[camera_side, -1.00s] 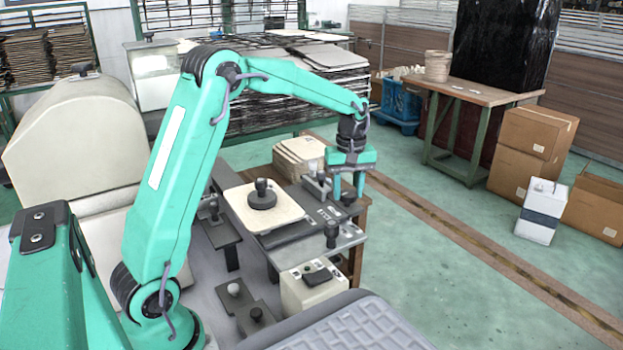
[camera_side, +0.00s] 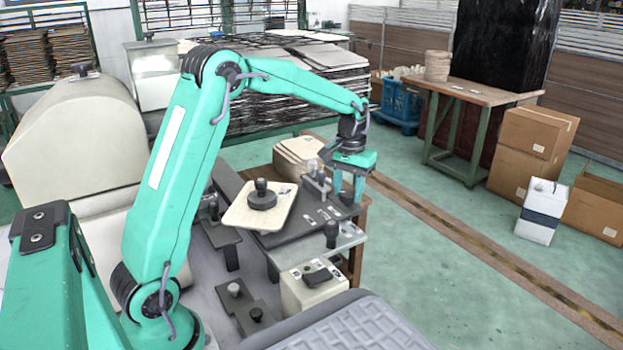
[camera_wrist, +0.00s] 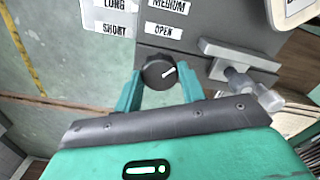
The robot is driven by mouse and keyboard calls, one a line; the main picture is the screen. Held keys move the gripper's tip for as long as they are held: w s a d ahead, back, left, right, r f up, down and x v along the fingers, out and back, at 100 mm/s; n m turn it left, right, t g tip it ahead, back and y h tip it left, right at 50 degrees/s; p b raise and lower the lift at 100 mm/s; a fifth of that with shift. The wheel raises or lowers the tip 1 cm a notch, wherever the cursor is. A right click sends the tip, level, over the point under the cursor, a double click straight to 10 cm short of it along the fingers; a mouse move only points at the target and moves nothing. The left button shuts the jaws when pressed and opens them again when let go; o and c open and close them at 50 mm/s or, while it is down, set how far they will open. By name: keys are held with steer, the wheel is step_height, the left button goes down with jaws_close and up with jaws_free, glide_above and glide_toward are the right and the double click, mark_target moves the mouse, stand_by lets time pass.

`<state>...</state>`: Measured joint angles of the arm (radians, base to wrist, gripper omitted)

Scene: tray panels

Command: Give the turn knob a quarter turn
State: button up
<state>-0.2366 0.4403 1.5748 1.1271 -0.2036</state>
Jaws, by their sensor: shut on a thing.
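The turn knob (camera_wrist: 158,72) is a dark round knob with a white pointer line, at the edge of a grey panel (camera_wrist: 190,58) in the wrist view. Its line points up and to the right. The two teal fingers of my gripper (camera_wrist: 158,90) stand on either side of the knob and are shut on it. In the side view my gripper (camera_side: 353,190) reaches down at the right end of the dark panel (camera_side: 300,226). The fingers and wrist mostly hide the knob there.
White labels reading LONG, SHORT, MEDIUM and OPEN (camera_wrist: 163,31) lie around the knob. A grey bar with a light metal fitting (camera_wrist: 240,55) stands close right of it. A beige plate with a black knob (camera_side: 283,210) and a black post (camera_side: 331,235) are nearby.

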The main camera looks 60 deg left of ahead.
mark_target(348, 193)
steer(key=m, duration=0.4)
steer(key=shift+r+m, duration=0.1)
steer(key=shift+m, duration=0.2)
steer(key=m, duration=0.4)
steer(key=shift+m, duration=0.4)
steer(key=o, duration=1)
steer(key=shift+c, duration=0.2)
steer(key=shift+r, duration=3.9)
